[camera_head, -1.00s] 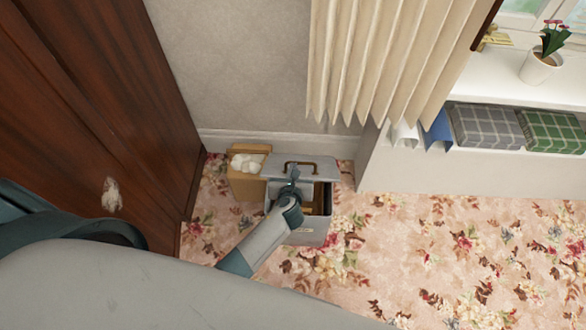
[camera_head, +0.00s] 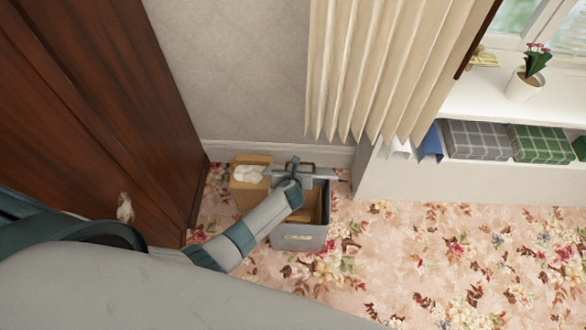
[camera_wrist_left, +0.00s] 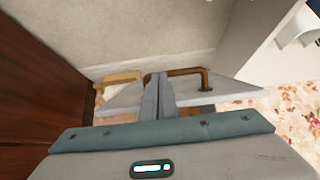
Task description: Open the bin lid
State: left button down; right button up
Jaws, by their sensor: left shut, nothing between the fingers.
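The grey bin (camera_head: 299,241) stands on the carpet by the back wall, its inside partly showing at the right. Its grey lid (camera_head: 325,175) is raised at the back and appears nearly edge-on; it also shows in the wrist view (camera_wrist_left: 225,93). A brass handle (camera_wrist_left: 204,76) is on the lid. My left gripper (camera_head: 294,162) is shut and empty, at the lid beside the handle; its fingers (camera_wrist_left: 157,88) overlap the lid in the wrist view. Whether they touch it I cannot tell. My left arm hides part of the bin. My right gripper is out of view.
A tan box (camera_head: 248,188) with white contents stands close to the bin's left. A dark wooden panel (camera_head: 90,110) is at the left. A curtain (camera_head: 385,70) hangs behind, and a white shelf unit (camera_head: 450,183) stands at the right. The carpet (camera_head: 440,260) at the right is clear.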

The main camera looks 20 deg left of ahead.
pick_arm(q)
jog(key=shift+w+a+r, duration=0.15)
jog(key=shift+w+r, duration=0.25)
jog(key=shift+w, duration=0.05)
jog(key=w+a+r+p, duration=0.1)
jog(key=w+a+r, duration=0.1)
jog(key=w, duration=0.8)
jog(key=shift+w+a+r, duration=0.3)
jog(key=shift+a, duration=0.2)
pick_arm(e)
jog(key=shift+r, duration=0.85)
pick_arm(q)
jog(key=shift+r, duration=0.1)
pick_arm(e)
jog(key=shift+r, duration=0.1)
